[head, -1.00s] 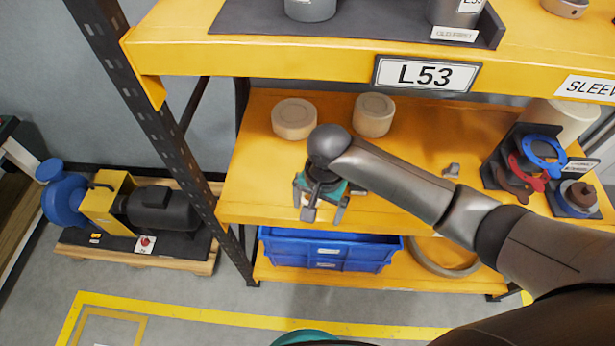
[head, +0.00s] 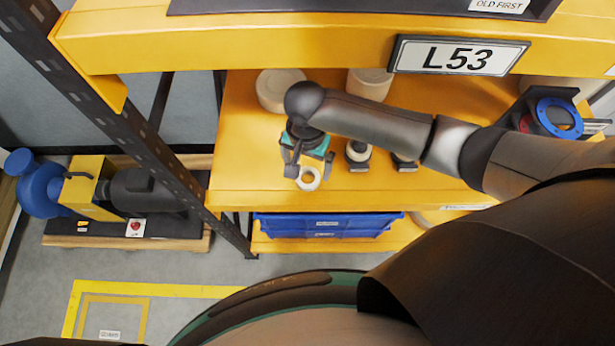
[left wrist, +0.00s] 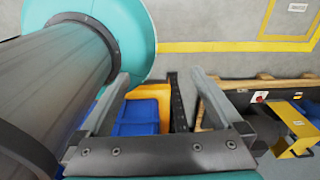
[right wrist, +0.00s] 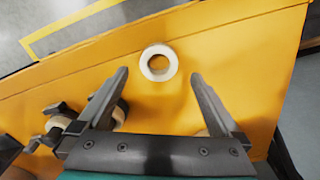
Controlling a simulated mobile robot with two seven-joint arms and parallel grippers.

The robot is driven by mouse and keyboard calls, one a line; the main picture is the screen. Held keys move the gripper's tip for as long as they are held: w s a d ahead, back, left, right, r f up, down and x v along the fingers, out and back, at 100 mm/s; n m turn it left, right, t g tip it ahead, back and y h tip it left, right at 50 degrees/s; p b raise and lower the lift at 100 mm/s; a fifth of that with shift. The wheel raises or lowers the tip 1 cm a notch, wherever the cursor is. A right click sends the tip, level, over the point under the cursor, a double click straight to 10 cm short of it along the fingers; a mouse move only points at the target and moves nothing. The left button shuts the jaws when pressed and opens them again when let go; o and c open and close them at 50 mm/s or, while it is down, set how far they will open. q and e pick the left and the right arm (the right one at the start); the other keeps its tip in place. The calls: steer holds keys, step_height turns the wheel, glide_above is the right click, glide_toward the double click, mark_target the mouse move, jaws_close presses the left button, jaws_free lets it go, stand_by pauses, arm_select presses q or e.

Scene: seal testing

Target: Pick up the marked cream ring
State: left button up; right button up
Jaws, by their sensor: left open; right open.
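A small cream ring (head: 309,187) lies flat on the yellow middle shelf near its front edge. It also shows in the right wrist view (right wrist: 145,64), just beyond and between the fingertips. I cannot make out a mark on it. My right gripper (head: 308,169) is open, its fingers on either side of the ring in the head view; the right wrist view also shows the gripper (right wrist: 159,73) empty. My left gripper (left wrist: 160,75) is open and empty, over the floor and away from the ring; it is not in the head view.
Dark clamp-like pieces with cream parts (head: 358,153) stand right of the ring. Two cream cylinders (head: 280,92) (head: 370,84) stand behind. A blue crate (head: 328,226) is below, and a rack post (head: 120,135) at left.

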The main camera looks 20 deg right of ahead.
mark_target(308, 181)
step_height(308, 181, down, 4)
steer(key=shift+d+f+b, duration=0.1)
steer(key=shift+b, duration=0.5)
steer(key=shift+f, duration=0.35)
arm_select(q)
steer(key=shift+w+f, duration=0.7)
steer(key=shift+w, duration=0.05)
arm_select(e)
steer(key=c, duration=0.4)
arm_select(q)
steer(key=shift+s, duration=0.35)
arm_select(e)
steer(key=c, duration=1)
